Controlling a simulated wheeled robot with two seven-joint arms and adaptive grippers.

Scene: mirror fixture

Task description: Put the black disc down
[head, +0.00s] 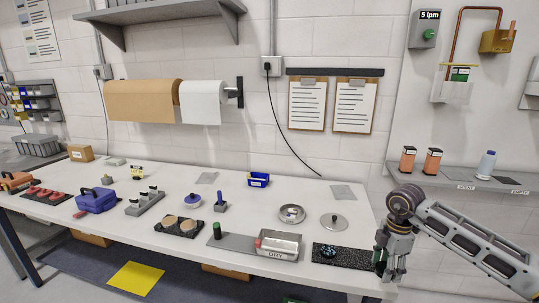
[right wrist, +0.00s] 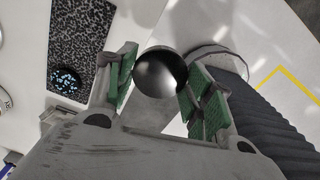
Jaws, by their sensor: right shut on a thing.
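In the right wrist view, the black disc (right wrist: 160,72), smooth and rounded with a glossy highlight, sits between the green finger pads of my right gripper (right wrist: 160,88). The gripper is shut on it. In the head view my right gripper (head: 389,264) is at the right end of the white table, just right of a black speckled mat (head: 352,258); the held disc is hard to make out there. A dark disc with pale blue specks (head: 328,252) lies on the mat's left part and also shows in the right wrist view (right wrist: 65,80). My left gripper is out of view.
A metal tray labelled DRY (head: 280,244) stands left of the mat. Behind are a round metal dish (head: 292,213) and a metal lid (head: 334,221). The white table (head: 355,211) has free room behind the mat. A wall shelf (head: 465,181) holds bottles.

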